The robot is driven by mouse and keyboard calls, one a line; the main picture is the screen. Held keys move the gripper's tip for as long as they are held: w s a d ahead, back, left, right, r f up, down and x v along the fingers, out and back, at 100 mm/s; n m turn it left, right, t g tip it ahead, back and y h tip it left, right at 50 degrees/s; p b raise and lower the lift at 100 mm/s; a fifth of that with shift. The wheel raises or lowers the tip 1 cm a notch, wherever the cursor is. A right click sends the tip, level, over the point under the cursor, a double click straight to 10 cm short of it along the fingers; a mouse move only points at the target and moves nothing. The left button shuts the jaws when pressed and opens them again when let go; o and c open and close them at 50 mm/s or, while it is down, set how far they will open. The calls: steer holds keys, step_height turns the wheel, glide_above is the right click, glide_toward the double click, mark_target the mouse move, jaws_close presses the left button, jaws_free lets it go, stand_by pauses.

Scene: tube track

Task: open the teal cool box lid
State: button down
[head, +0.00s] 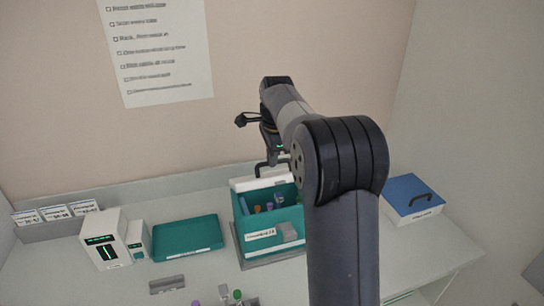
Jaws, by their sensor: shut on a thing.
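The teal cool box (274,237) stands on the bench in the middle of the head view, with a white label on its front. Its lid (258,183) is raised at the back, with its pale underside showing. The box is open at the top and several coloured tubes show inside. My gripper (270,158) is above the back of the box, shut on the dark lid handle (258,169). My arm hides part of the right side, and the fingertips are small and partly hidden.
A teal tray (187,238), a white device (104,239) and label cards (57,215) are at the left. A grey block (167,285) and several tubes (238,296) are at the front.

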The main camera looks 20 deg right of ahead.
steer(key=shift+f, duration=0.1)
steer(key=c, duration=1.5)
jaws_free()
steer(key=shift+w, duration=0.1)
steer(key=shift+o, duration=0.2)
step_height(320, 180, up, 11)
steer(key=s, duration=0.2)
steer(key=shift+f+b, duration=0.15)
steer(key=shift+b, duration=0.3)
steer(key=shift+s+f, duration=0.1)
steer(key=shift+f, duration=0.05)
steer(key=f, duration=0.3)
steer(key=w+f, duration=0.1)
steer(key=f, duration=0.3)
steer(key=w+f+p, duration=0.1)
steer(key=f, duration=0.2)
steer(key=shift+f, duration=0.2)
steer(key=shift+r, duration=0.1)
